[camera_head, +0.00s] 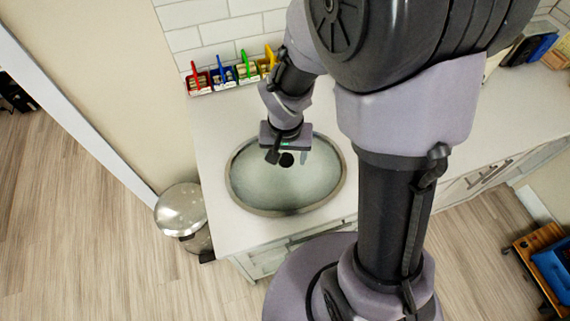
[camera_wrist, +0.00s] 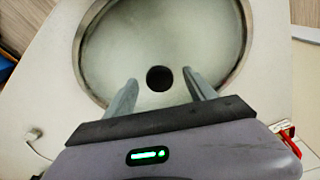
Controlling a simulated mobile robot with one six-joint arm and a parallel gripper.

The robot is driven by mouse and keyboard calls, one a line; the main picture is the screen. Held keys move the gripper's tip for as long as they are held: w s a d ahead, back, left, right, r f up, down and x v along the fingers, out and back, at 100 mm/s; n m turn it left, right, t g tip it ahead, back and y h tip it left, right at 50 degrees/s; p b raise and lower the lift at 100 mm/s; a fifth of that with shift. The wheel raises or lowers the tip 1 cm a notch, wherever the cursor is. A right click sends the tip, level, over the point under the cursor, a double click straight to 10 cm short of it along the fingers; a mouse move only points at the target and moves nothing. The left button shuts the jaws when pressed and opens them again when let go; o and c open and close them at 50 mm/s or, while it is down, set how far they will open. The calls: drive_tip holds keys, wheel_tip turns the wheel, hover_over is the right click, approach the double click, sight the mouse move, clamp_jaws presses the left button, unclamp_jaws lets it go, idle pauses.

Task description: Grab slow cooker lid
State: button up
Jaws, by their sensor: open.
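The slow cooker lid (camera_head: 258,188) appears as a large oval, pale grey-green and glassy, with a darker metallic rim, on the white counter. It also shows in the wrist view (camera_wrist: 115,45). Its round black knob (camera_head: 286,160) is near the middle. My gripper (camera_head: 288,156) is over the lid, pointing down, with one finger to each side of the knob. In the wrist view, my gripper (camera_wrist: 160,78) is open and the knob (camera_wrist: 160,79) appears between the fingertips, not gripped. I cannot tell how far the fingertips are above the lid.
Several small coloured containers (camera_head: 233,75) stand along the tiled wall behind the lid. A round metal bin (camera_head: 181,211) stands on the floor left of the counter. Dark and blue items (camera_head: 533,45) are at the far right of the counter. The counter (camera_head: 212,140) around the lid is mostly clear.

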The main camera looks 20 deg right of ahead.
clamp_jaws()
drive_tip(key=shift+r, duration=0.1)
idle(0.3)
